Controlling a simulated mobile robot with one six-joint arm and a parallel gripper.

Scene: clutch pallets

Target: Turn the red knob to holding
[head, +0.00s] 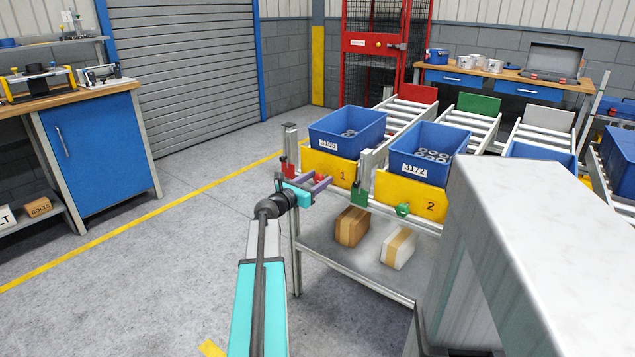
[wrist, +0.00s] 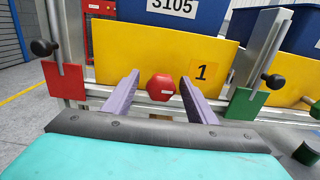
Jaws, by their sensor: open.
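The red knob (wrist: 160,87) is a faceted red piece with a small white label, below the yellow plate marked 1 in the wrist view. It also shows in the head view (head: 319,177), small and partly behind a purple finger. My gripper (wrist: 161,76) is open, with one purple finger on each side of the knob. There are visible gaps between the knob and both fingers, so the gripper holds nothing. In the head view my gripper (head: 315,184) reaches to the front of lane 1. The label's text is too small to read.
A red plate (wrist: 66,80) on a post stands left of my fingers, a green plate (wrist: 245,103) right. A green knob (head: 403,209) sits at lane 2. Blue bins (head: 346,145) rest behind the yellow plates. Two boxes (head: 352,226) lie on the lower shelf. Floor at left is clear.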

